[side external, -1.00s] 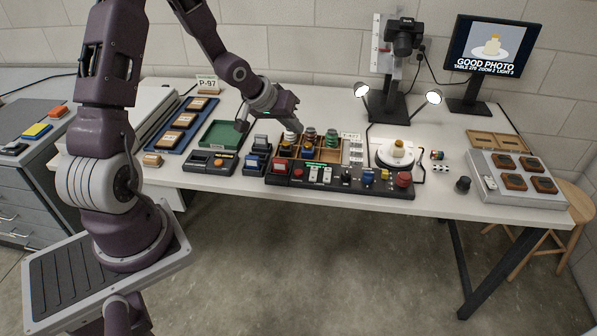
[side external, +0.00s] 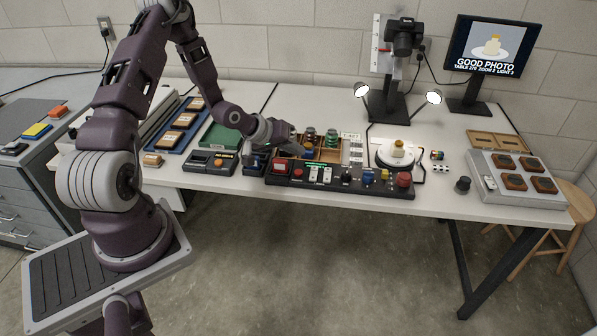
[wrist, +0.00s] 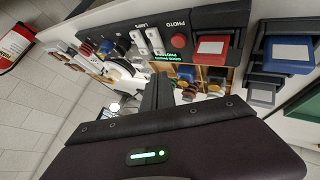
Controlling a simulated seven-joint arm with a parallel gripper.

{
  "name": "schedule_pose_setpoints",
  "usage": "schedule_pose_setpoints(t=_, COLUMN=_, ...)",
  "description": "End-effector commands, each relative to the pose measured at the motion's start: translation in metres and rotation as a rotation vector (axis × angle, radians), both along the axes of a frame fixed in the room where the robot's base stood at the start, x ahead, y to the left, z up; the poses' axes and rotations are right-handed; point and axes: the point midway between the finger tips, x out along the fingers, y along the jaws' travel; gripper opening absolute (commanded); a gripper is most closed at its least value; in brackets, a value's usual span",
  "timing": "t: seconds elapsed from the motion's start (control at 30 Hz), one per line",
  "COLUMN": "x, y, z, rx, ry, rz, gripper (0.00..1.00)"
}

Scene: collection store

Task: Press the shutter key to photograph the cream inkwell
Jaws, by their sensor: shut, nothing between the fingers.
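The black control panel (side external: 335,185) runs along the table's front edge.
The monitor (side external: 491,47) shows the inkwell and "GOOD PHOTO". A camera (side external: 405,38) on a stand and two lamps are behind the turntable. A wooden compartment tray (side external: 328,150) lies behind the panel.

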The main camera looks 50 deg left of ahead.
Motion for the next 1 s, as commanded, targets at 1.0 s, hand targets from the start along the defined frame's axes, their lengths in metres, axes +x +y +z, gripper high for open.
schedule_pose_setpoints(t=1.0, x=0.0, y=0.0, z=-0.043, rx=0.002, ry=0.001, rz=-0.001, gripper=0.0)
